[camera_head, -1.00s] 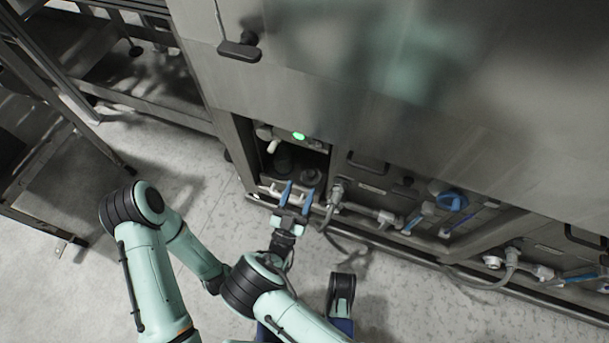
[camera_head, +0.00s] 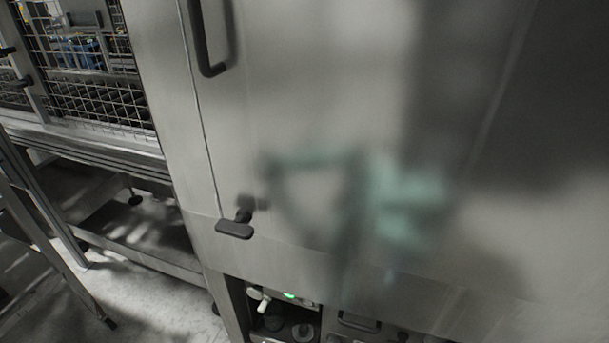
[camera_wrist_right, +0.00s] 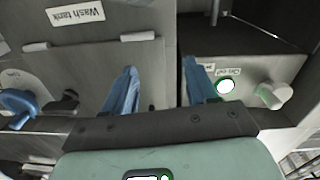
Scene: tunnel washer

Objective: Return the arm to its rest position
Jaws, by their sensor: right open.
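My right gripper (camera_wrist_right: 161,68) shows in the right wrist view. Its two blue fingers stand apart with nothing between them. They point at the grey front of the machine, near a lit white-green button (camera_wrist_right: 228,86) and a pale knob (camera_wrist_right: 274,95). I cannot tell how far the fingertips are from the panel. In the head view neither of my arms shows directly; only a blurred green reflection of my body is on the steel panel (camera_head: 330,60). My left gripper is in no current view.
In the head view a low open compartment (camera_head: 272,322) with a green light (camera_head: 289,295) is at the bottom. A black handle (camera_head: 205,45) and a latch (camera_head: 235,229) stick out from the steel front. A wire-mesh cage (camera_head: 95,98) is at left, above open floor (camera_head: 165,300).

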